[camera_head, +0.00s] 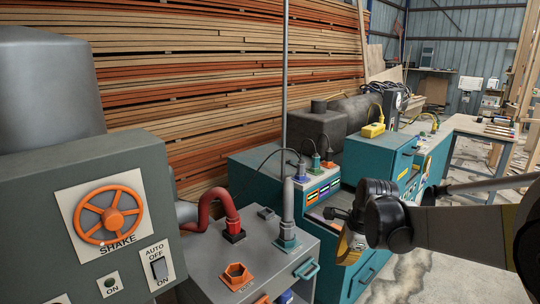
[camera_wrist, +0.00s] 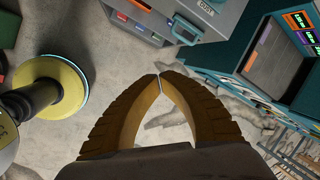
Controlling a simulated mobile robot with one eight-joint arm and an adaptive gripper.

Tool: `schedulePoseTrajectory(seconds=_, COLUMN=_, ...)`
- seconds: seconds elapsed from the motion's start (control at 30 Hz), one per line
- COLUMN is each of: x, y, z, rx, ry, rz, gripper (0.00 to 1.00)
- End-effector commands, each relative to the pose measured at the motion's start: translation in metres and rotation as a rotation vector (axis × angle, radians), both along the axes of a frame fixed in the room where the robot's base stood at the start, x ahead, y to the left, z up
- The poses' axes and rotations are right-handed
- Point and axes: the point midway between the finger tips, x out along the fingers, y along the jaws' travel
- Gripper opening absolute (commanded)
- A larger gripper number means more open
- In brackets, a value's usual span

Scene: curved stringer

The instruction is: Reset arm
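My gripper (camera_head: 345,246) hangs at the end of my arm, which reaches in from the right in the head view. It is in front of the teal cabinets and right of the grey cabinet. In the wrist view my gripper (camera_wrist: 160,77) points out over the floor. Its two curved yellow-brown fingers meet at the tips. Nothing is held between them; only bare floor shows in the gap.
A grey cabinet (camera_head: 225,262) with hoses and teal handles stands left of my gripper. A grey machine with an orange valve wheel (camera_head: 108,214) is farther left. Teal cabinets (camera_head: 255,178) stand behind. Concrete floor (camera_head: 400,278) is open below the arm.

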Motion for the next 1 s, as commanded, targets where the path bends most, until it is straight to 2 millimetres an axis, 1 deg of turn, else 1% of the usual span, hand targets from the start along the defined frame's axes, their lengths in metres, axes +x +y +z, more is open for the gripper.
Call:
schedulePoseTrajectory(seconds=0.03, x=-0.021, y=0.003, z=0.017, rx=-0.045, ry=-0.032, rz=0.104, gripper=0.00)
schedulePoseTrajectory(seconds=0.07, x=-0.032, y=0.004, z=0.025, rx=-0.076, ry=-0.055, rz=0.173, gripper=0.00)
schedulePoseTrajectory(seconds=0.1, x=-0.047, y=0.005, z=0.035, rx=-0.118, ry=-0.081, rz=0.264, gripper=0.00)
schedulePoseTrajectory(seconds=0.17, x=-0.070, y=0.007, z=0.048, rx=-0.183, ry=-0.120, rz=0.400, gripper=0.00)
schedulePoseTrajectory(seconds=0.2, x=-0.086, y=0.009, z=0.055, rx=-0.229, ry=-0.144, rz=0.490, gripper=0.00)
schedulePoseTrajectory(seconds=0.23, x=-0.097, y=0.010, z=0.060, rx=-0.264, ry=-0.163, rz=0.557, gripper=0.00)
schedulePoseTrajectory(seconds=0.3, x=-0.125, y=0.011, z=0.067, rx=-0.349, ry=-0.202, rz=0.714, gripper=0.00)
schedulePoseTrajectory(seconds=0.37, x=-0.148, y=0.012, z=0.071, rx=-0.425, ry=-0.231, rz=0.847, gripper=0.00)
schedulePoseTrajectory(seconds=0.4, x=-0.163, y=0.013, z=0.072, rx=-0.476, ry=-0.249, rz=0.935, gripper=0.00)
schedulePoseTrajectory(seconds=0.53, x=-0.204, y=0.014, z=0.068, rx=-0.636, ry=-0.295, rz=1.191, gripper=0.00)
schedulePoseTrajectory(seconds=0.6, x=-0.220, y=0.014, z=0.064, rx=-0.708, ry=-0.310, rz=1.300, gripper=0.00)
schedulePoseTrajectory(seconds=0.73, x=-0.239, y=0.013, z=0.056, rx=-0.801, ry=-0.324, rz=1.436, gripper=0.00)
schedulePoseTrajectory(seconds=0.83, x=-0.244, y=0.013, z=0.054, rx=-0.834, ry=-0.327, rz=1.485, gripper=0.00)
schedulePoseTrajectory(seconds=1.0, x=-0.245, y=0.013, z=0.053, rx=-0.842, ry=-0.328, rz=1.498, gripper=0.00)
